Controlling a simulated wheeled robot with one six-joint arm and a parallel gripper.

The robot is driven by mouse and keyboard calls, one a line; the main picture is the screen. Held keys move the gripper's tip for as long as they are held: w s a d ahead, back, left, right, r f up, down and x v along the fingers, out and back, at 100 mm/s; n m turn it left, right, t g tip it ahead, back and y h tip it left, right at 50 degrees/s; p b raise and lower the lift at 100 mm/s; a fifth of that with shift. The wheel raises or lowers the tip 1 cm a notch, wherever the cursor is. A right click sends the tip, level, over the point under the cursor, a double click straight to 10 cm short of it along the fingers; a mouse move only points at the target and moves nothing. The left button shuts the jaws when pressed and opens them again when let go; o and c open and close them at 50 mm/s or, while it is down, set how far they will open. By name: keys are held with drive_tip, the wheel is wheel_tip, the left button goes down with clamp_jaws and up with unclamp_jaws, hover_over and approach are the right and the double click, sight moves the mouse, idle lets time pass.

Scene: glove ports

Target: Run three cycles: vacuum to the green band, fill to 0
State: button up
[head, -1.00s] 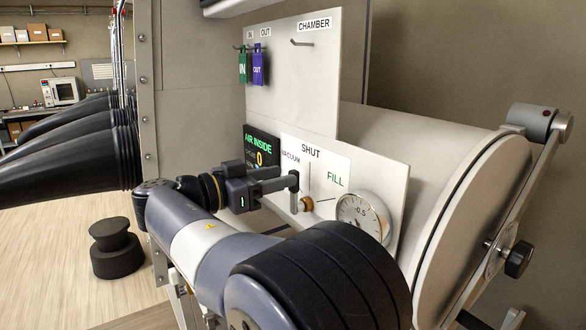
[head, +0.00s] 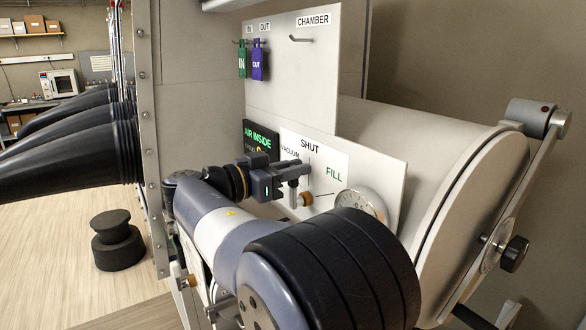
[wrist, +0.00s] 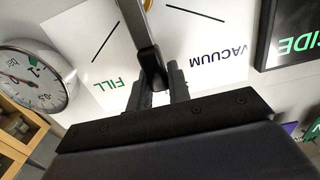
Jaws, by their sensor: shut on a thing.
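The valve lever shows in the wrist view (wrist: 148,55), with its brass hub (head: 305,198) in the head view. My gripper (head: 302,170) is shut on the lever's outer end, and its fingers (wrist: 163,90) straddle it in the wrist view. The lever points between the FILL (wrist: 113,93) and VACUUM (wrist: 218,55) marks, roughly toward SHUT (head: 310,145). The round gauge (wrist: 32,85) has a green mark on its scale; I cannot read its needle surely. In the head view my arm partly hides the gauge (head: 357,204).
A dark display (head: 260,138) reads AIR INSIDE; its lower part is covered. A green IN tag (head: 242,62) and a purple OUT tag (head: 259,62) hang above, beside an empty CHAMBER hook (head: 301,39). The round chamber door (head: 470,225) with its latch arm is at right. Black gloves (head: 70,160) stick out at left.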

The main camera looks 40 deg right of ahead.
clamp_jaws()
drive_tip(key=shift+w, duration=0.1)
drive_tip(key=w+f+n, duration=0.3)
drive_tip(key=w+n, duration=0.3)
drive_tip(key=n, duration=0.6)
drive_tip(key=shift+w+d+f, duration=0.2)
drive_tip(key=shift+w+f, duration=0.05)
drive_tip(key=shift+f, duration=0.25)
idle(0.5)
drive_tip(key=o, duration=0.6)
unclamp_jaws()
drive_tip(key=shift+a, duration=0.15)
